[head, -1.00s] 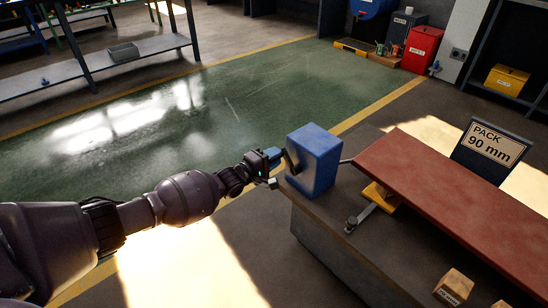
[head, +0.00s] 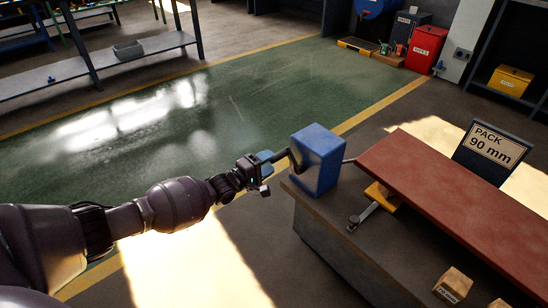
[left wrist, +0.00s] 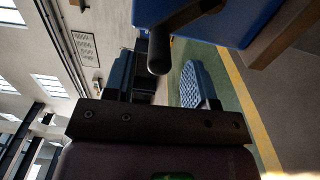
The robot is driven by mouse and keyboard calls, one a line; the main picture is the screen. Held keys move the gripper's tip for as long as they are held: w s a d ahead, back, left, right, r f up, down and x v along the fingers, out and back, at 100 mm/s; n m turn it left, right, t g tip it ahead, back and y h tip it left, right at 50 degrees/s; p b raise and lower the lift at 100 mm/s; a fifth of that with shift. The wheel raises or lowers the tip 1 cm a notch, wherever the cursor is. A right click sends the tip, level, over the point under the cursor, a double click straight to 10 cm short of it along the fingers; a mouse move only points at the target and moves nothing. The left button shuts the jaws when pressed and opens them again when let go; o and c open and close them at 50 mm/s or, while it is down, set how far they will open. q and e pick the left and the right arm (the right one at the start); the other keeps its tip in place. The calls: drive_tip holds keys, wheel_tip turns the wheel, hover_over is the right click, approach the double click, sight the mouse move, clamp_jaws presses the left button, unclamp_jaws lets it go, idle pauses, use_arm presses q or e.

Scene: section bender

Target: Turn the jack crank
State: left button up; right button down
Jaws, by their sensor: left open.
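My left gripper (head: 268,161) is open just left of the crank, pointing at the box. In the left wrist view, the crank's round handle end (left wrist: 159,55) shows at the top, in line with the gap between the two blue finger pads (left wrist: 157,88). The fingers are not closed on it; whether the handle is inside the gap is unclear. My right gripper is not in view.
A red slab (head: 440,195) lies right of the jack, with a yellow block (head: 380,195) under its edge. A sign reading "PACK 90 mm" (head: 490,147) stands behind it. The green floor left of the bench is clear.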

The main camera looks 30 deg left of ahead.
use_arm(q)
drive_tip(key=p+v, duration=0.1)
drive_tip(key=v, duration=0.5)
drive_tip(key=shift+s, duration=0.15)
